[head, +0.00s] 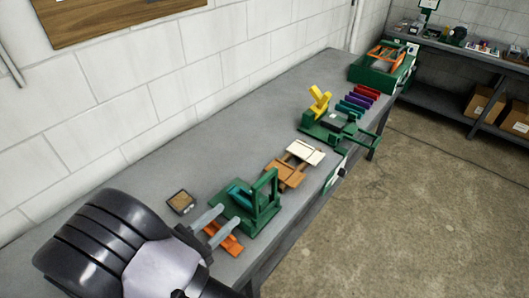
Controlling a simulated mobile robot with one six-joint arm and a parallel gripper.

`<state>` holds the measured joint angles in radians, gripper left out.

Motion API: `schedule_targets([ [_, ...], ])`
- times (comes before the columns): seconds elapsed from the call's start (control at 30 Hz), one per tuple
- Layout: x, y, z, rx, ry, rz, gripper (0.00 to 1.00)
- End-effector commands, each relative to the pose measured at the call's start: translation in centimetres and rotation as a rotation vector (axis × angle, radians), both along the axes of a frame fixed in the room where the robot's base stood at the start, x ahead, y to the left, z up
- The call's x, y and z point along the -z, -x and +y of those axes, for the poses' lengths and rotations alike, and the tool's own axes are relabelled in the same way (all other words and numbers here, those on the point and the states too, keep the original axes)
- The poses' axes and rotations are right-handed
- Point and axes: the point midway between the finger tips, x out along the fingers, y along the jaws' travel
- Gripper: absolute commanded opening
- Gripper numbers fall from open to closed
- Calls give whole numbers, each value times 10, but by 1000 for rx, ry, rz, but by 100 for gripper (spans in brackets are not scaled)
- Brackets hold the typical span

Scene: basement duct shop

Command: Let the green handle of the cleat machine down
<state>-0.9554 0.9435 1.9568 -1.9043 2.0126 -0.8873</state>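A green machine (240,217) stands on the near part of the bench, just beyond my gripper. A green U-shaped frame, which looks like a handle (274,187), stands upright at its right side, and a teal part lies across its top. A second green machine (319,127) farther along has a raised yellow lever (318,101) and a green bar (366,143) reaching out low to the right. No label is readable, so I cannot tell for certain which is the cleat machine. My gripper (228,217) is open, its two grey fingers apart at the near machine's left edge, seemingly empty.
An orange piece (229,241) lies beside the fingers. Brown and cream boards (289,172) lie between the machines. Coloured blocks (357,104) and an orange-topped green machine (382,69) stand farther back. A wall bounds the bench's left.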

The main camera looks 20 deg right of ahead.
Motion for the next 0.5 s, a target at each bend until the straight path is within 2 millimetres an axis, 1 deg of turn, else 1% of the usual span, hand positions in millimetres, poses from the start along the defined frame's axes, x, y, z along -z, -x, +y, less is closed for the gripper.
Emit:
schedule_targets([
  [0.07, 2, -4, -1, -17, 18, 2, 40],
  [0.13, 3, -12, -12, -16, 18, 2, 40],
  [0.3, 4, -40, -52, -11, 15, 2, 40],
  [0.5, 4, -70, -95, -11, 14, 1, 40],
])
